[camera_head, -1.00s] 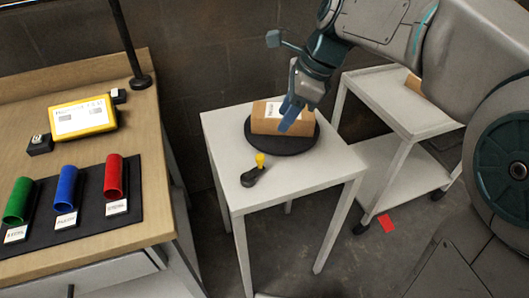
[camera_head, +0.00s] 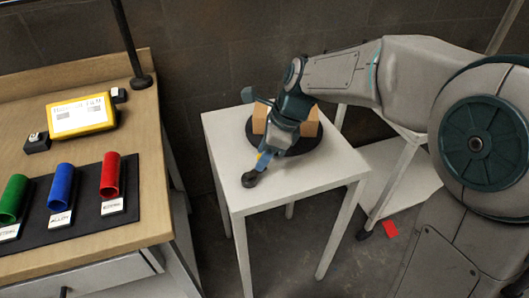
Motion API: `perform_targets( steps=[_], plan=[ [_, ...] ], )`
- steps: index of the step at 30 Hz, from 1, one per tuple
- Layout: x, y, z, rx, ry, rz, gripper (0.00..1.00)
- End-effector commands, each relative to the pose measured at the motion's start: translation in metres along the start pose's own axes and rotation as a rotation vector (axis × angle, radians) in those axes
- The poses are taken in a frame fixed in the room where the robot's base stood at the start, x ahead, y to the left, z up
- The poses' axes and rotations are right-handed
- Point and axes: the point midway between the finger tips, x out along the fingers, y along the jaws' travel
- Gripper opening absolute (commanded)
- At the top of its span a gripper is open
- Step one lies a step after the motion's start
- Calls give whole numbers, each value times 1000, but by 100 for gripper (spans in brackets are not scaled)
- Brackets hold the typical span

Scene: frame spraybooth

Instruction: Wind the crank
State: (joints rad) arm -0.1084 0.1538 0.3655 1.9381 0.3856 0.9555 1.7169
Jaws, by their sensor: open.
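The crank (camera_head: 249,179) is a dark arm with a yellow upright handle (camera_head: 261,161), on the front left part of the white table (camera_head: 310,182). My gripper (camera_head: 266,156) points down at the yellow handle, with its blue fingers open around or beside it; I cannot tell which. The gripper hides part of the handle. Behind it, a cardboard box (camera_head: 309,128) sits on a round black turntable (camera_head: 315,143), partly covered by my gripper and wrist.
At left, a wooden bench (camera_head: 130,225) holds a yellow device (camera_head: 80,117) and red (camera_head: 110,174), blue (camera_head: 62,188) and green (camera_head: 14,197) tubes on a dark mat. A white cart (camera_head: 405,180) stands at right. A red piece (camera_head: 391,229) lies on the floor.

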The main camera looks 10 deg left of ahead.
Motion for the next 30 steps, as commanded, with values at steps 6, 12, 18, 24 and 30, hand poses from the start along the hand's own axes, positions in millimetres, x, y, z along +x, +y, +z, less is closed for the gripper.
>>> perform_targets(
  steps=[6,12,18,24,30],
  plan=[
    [0,0,0,0,0,0,34],
    [0,0,0,0,0,-1,0],
    [-1,-1,1,-11,0,5,0],
    [-3,-4,4,-76,0,32,0],
    [-2,-8,9,-208,-1,89,0]
  ],
)
